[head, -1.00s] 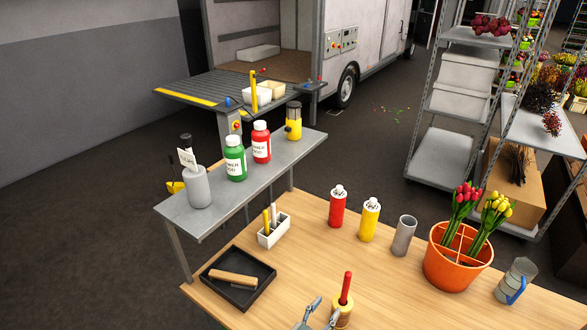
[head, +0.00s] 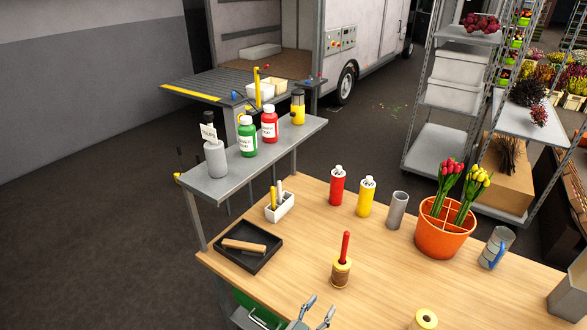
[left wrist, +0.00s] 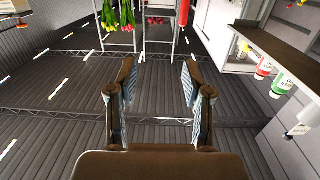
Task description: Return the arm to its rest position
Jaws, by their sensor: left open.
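My left gripper (head: 318,312) shows at the bottom edge of the head view, in front of the table's near edge. Its two fingers are apart with nothing between them. In the left wrist view the open fingers (left wrist: 157,78) also frame an empty gap. An orange divided bucket (head: 440,240) on the wooden table (head: 300,255) holds red tulips (head: 449,182) and yellow tulips (head: 468,192). My right gripper is not in view.
A red-handled twine spool (head: 341,272) stands on the table near the gripper. A black tray (head: 270,262), a white holder (head: 280,208), a red can (head: 337,187), a yellow can (head: 366,198) and a grey cup (head: 397,210) stand farther back. A raised grey shelf (head: 240,172) holds bottles.

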